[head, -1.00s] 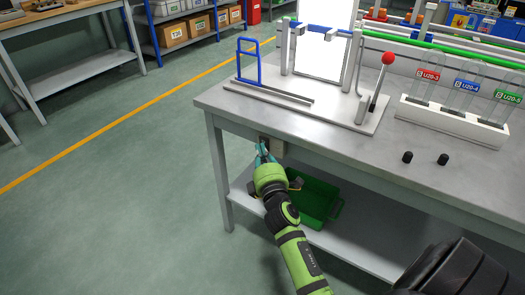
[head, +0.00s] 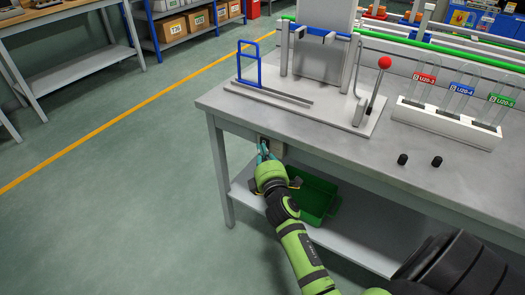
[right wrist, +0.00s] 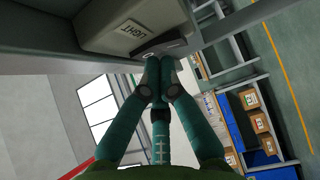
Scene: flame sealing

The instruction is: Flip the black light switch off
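The light switch is a dark rocker (right wrist: 162,44) on a pale box labelled LIGHT (right wrist: 130,27), under the table's front edge. In the head view the box (head: 279,149) is partly hidden by my right gripper (head: 264,152). In the right wrist view my right gripper (right wrist: 158,62) has its teal fingertips together, with nothing between them. The tips are at the lower edge of the rocker; I cannot tell whether they touch it. The light panel (head: 326,62) on the table is grey and unlit. My left gripper is not in view.
The table (head: 330,140) holds a rack of labelled tubes (head: 450,124), a red-knobbed lever (head: 384,63), a blue frame (head: 249,64) and two black caps (head: 403,159). A green bin (head: 315,198) sits on the lower shelf near my right arm. Open floor lies left.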

